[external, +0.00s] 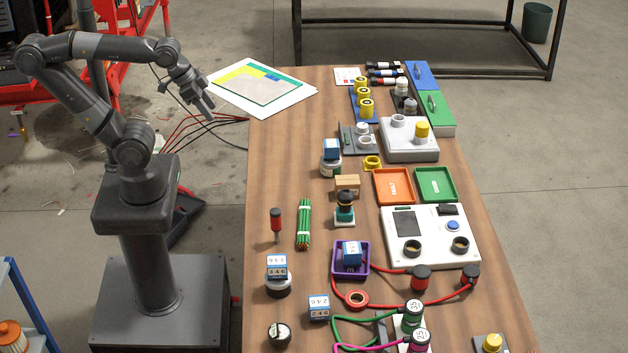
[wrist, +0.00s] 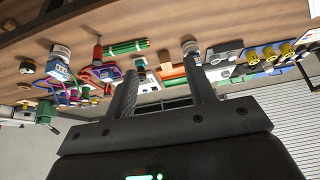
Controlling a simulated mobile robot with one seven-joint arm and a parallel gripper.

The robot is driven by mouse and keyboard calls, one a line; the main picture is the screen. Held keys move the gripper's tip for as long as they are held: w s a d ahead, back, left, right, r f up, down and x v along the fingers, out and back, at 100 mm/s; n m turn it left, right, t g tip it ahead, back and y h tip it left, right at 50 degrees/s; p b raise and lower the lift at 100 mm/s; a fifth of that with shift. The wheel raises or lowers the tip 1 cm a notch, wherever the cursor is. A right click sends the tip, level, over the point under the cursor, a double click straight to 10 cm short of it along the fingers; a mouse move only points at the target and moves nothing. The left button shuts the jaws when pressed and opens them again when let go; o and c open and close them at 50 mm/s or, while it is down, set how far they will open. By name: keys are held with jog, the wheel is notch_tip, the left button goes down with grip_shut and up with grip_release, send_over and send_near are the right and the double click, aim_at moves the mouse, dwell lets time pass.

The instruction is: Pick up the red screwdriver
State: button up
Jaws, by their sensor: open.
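The red screwdriver (external: 276,219) is near the left edge of the wooden table in the external view. It has a red handle with a dark band and a thin shaft. It also shows in the wrist view (wrist: 98,52), left of the fingers. My gripper (external: 207,108) is raised beyond the table's left edge, well apart from the screwdriver. In the wrist view my gripper (wrist: 161,62) has its two fingers spread with nothing held between them.
A bundle of green sticks (external: 304,223) lies just right of the screwdriver. A round dark-based item with a blue-and-white block (external: 277,267) stands in front of it. A purple tray (external: 337,262) and red cables are to the right.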

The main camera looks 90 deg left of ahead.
jog(key=shift+w, duration=0.1)
jog(key=m+g+h, duration=0.2)
jog(key=m, duration=0.4)
send_near(278, 222)
jog(key=a, duration=0.1)
jog(key=shift+s+x, duration=0.1)
jog(key=shift+x, duration=2.6)
jog(key=shift+s+x, duration=0.15)
jog(key=shift+x, duration=2.6)
jog(key=shift+a+f, duration=0.1)
jog(key=c, duration=1.1)
